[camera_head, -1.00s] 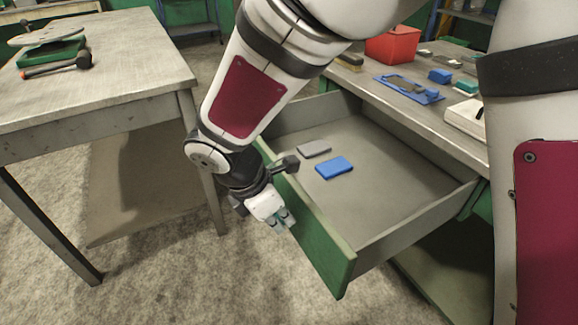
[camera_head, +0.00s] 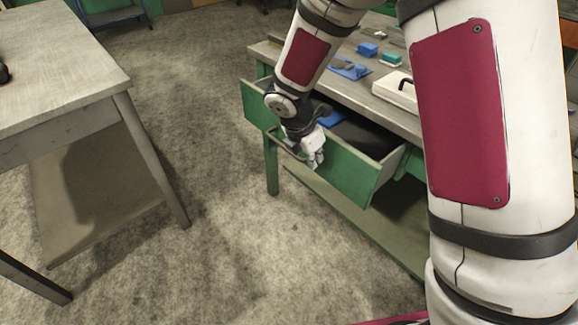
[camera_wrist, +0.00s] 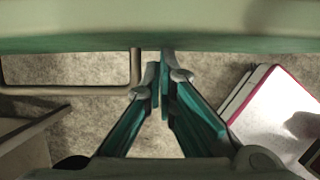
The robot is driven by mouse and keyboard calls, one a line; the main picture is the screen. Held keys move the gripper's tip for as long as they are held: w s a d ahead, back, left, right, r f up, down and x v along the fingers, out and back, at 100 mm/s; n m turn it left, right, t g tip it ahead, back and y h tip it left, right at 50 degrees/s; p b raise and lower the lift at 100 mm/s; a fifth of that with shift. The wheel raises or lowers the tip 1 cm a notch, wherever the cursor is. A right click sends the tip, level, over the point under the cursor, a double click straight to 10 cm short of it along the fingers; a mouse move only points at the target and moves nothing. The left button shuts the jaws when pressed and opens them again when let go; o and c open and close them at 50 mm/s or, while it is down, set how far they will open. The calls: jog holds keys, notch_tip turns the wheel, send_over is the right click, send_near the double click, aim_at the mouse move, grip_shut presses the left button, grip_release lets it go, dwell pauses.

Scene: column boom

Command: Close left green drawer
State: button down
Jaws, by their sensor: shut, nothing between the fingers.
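The green drawer (camera_head: 350,174) under the workbench is partly open, its front standing out from the bench. A blue item (camera_head: 331,119) shows inside it behind my arm; the rest of its inside is mostly hidden. My gripper (camera_head: 316,160) is shut and empty, pointing down at the outer face of the drawer front, beside its bar handle. In the wrist view, my fingers (camera_wrist: 163,72) are together, close against the green edge of the drawer front (camera_wrist: 160,28); I cannot tell if they touch. The handle (camera_wrist: 70,91) is left of the fingers, outside them.
The workbench top (camera_head: 289,63) holds a blue tray (camera_head: 349,69), blue and green boxes and a white case (camera_head: 396,90). Another metal table (camera_head: 60,75) stands at left. Bare floor (camera_head: 215,190) lies between them. A lower shelf (camera_head: 350,215) runs under the bench.

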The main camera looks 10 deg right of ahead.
jog(key=w+d+p, duration=0.1)
jog(key=w+d, duration=0.1)
jog(key=d, duration=0.1)
jog(key=w+d+p, duration=0.1)
jog(key=w+d, duration=0.2)
jog(key=d, duration=0.1)
jog(key=w+d+p, duration=0.1)
jog(key=w+d, duration=0.1)
jog(key=d, duration=0.2)
jog(key=shift+w, duration=0.2)
